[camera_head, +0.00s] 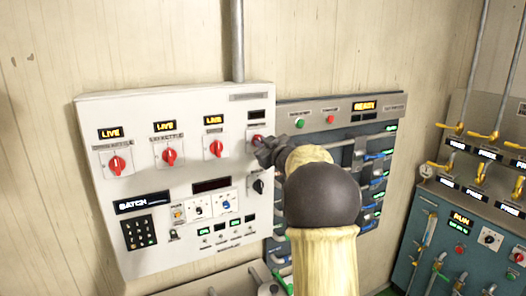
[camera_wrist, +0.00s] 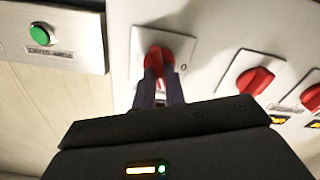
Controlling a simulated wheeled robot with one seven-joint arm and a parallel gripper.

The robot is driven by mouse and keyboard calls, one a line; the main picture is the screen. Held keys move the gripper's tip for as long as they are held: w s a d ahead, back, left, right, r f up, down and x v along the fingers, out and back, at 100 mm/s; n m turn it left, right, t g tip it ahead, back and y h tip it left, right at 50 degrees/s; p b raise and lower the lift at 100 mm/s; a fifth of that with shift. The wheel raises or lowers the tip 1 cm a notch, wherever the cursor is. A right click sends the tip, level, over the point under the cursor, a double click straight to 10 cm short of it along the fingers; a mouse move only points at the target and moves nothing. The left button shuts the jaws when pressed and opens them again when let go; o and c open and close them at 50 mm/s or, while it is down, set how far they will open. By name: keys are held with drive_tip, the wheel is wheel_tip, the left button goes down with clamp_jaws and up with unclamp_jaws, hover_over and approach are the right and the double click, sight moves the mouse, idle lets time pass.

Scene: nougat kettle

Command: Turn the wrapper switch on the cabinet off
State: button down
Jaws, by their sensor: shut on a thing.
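The white cabinet (camera_head: 190,180) carries a row of red rotary switches. The rightmost red switch (camera_head: 257,141) has my gripper (camera_head: 264,149) at it, partly hiding it. In the wrist view this red switch (camera_wrist: 158,52) sits on a white plate, with the two dark fingers of my gripper (camera_wrist: 160,78) shut on its handle. An "O" mark shows on the plate to the right of the handle. The small display (camera_head: 257,115) above this switch is dark. Its name label cannot be read.
Three other red switches, left (camera_head: 117,164), middle (camera_head: 169,156) and right (camera_head: 216,148), have lit LIVE displays above them. A black knob (camera_head: 259,185) is just below my gripper. A grey panel (camera_head: 340,107) with a green button (camera_wrist: 39,34) adjoins the cabinet.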

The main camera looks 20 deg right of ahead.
drive_tip(key=shift+a+f+n+b, duration=0.15)
drive_tip(key=shift+n+b, duration=2)
drive_tip(key=shift+n, duration=1.15)
drive_tip(key=shift+a+f+n+b, duration=0.15)
drive_tip(key=shift+n+b, duration=2)
drive_tip(key=shift+n, duration=1.15)
drive_tip(key=shift+d, duration=0.1)
drive_tip(key=c, duration=1.5)
unclamp_jaws()
drive_tip(key=shift+o, duration=0.2)
